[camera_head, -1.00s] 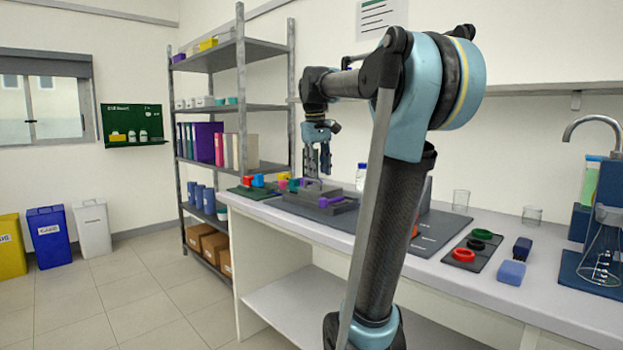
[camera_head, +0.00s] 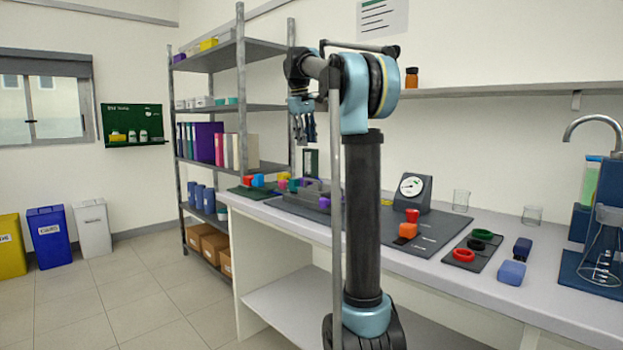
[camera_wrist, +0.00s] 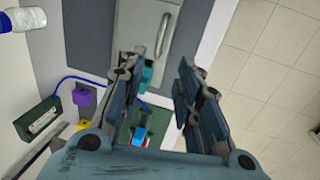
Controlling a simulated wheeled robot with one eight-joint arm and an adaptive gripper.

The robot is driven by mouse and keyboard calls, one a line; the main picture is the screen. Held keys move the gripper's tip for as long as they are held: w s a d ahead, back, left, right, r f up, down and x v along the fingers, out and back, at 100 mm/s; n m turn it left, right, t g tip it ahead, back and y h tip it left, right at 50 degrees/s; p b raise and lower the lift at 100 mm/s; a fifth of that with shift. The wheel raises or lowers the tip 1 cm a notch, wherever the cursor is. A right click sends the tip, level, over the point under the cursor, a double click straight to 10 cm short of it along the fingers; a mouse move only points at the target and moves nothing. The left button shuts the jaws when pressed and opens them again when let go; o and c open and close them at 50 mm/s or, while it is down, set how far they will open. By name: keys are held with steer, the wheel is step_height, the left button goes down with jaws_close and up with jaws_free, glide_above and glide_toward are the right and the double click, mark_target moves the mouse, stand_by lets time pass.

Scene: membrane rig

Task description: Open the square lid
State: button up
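My gripper (camera_wrist: 165,95) hangs fingers-down over the bench, open and empty, with a clear gap between its fingers. It also shows in the head view (camera_head: 305,128), well above the grey rig (camera_head: 313,188). In the wrist view a grey block with a pale bar handle (camera_wrist: 163,32) lies ahead of the fingertips on a dark mat (camera_wrist: 92,35). I cannot tell for sure that this block is the square lid. A teal piece (camera_wrist: 147,76) is partly hidden behind the left finger. Part of the rig is hidden behind my arm in the head view.
A purple block (camera_wrist: 82,95), a blue tube (camera_wrist: 70,78) and a green box (camera_wrist: 40,120) lie left of the fingers. A dial gauge (camera_head: 412,187) and red and orange pieces (camera_head: 407,230) stand right of my arm. The bench edge and floor lie to the wrist view's right.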

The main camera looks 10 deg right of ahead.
mark_target(312, 180)
steer(key=f, duration=0.5)
steer(key=w+d+f, duration=0.1)
steer(key=f, duration=0.3)
steer(key=d+f, duration=0.1)
steer(key=f, duration=0.4)
steer(key=shift+w+d+f, duration=0.2)
steer(key=shift+w+f, duration=0.1)
steer(key=shift+f, duration=0.05)
jaws_close()
